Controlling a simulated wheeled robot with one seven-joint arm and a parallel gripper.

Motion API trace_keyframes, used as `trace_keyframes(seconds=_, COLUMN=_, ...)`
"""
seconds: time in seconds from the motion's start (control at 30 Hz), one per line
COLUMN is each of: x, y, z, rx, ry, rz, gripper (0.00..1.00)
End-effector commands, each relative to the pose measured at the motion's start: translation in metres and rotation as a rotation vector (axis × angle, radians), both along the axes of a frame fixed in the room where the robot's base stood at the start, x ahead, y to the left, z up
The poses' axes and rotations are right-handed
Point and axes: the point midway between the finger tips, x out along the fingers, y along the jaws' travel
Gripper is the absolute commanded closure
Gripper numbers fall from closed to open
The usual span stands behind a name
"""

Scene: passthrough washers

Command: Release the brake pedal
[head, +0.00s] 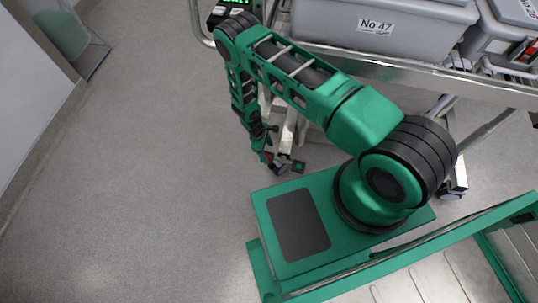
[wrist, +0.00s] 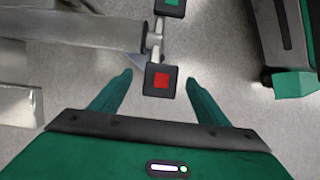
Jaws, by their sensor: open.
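In the wrist view, a black pedal with a red square (wrist: 161,80) sits between the spread fingers of my gripper (wrist: 158,76). The fingers are open, with a gap on each side of this pedal. A second black pedal with a green square (wrist: 172,5) is at the top edge of the wrist view, partly cut off. A metal bar joins the two pedals. In the head view, the green-marked pedal (head: 298,167) shows low by the cart, just right of my gripper (head: 273,160). I cannot tell which pedal is pressed down.
The pedals belong to a metal cart (head: 400,72) carrying grey bins (head: 370,25), one labelled No 47. A cart leg (wrist: 85,28) crosses the upper left of the wrist view. Grey floor (head: 150,150) to the left is clear. A wall (head: 30,90) is at far left.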

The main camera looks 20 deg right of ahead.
Motion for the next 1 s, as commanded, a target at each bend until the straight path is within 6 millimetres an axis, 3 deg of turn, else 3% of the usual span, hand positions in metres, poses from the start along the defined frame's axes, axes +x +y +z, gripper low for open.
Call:
trace_keyframes(seconds=0.2, x=0.007, y=0.009, z=0.038, rx=-0.001, ry=-0.003, rz=0.001, gripper=0.31)
trace_keyframes(seconds=0.4, x=0.010, y=0.013, z=0.057, rx=-0.002, ry=-0.001, rz=0.001, gripper=0.31)
trace_keyframes(seconds=1.0, x=0.010, y=0.014, z=0.061, rx=-0.002, ry=-0.001, rz=0.001, gripper=0.31)
